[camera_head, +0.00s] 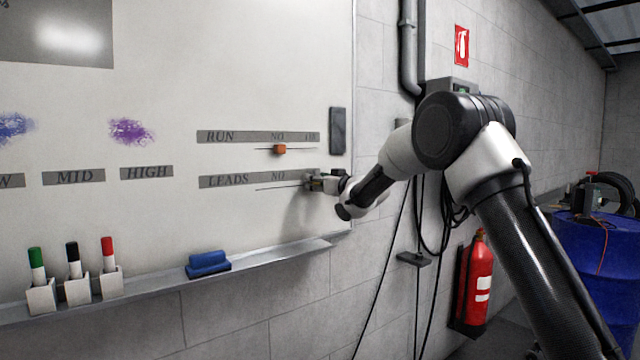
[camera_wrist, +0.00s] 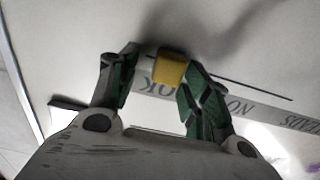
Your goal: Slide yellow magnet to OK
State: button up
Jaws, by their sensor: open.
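The yellow magnet (camera_wrist: 169,67) sits on the whiteboard's LEADS row, on the thin line beside the OK end of the label strip (camera_wrist: 240,102). My gripper (camera_wrist: 162,62) is open around it at the board. The finger on the NO side is close against the magnet or touching it; I cannot tell which. A gap shows between the magnet and the other finger. In the head view my gripper (camera_head: 312,182) is at the right end of the LEADS strip (camera_head: 222,181), covering its OK word and the magnet.
An orange magnet (camera_head: 280,149) sits under NO on the RUN row above. A dark bar (camera_head: 338,131) is at the board's right edge. The ledge below holds a blue eraser (camera_head: 208,263) and several markers in white cups. A fire extinguisher (camera_head: 475,280) hangs at the right.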

jog(key=v, duration=1.2)
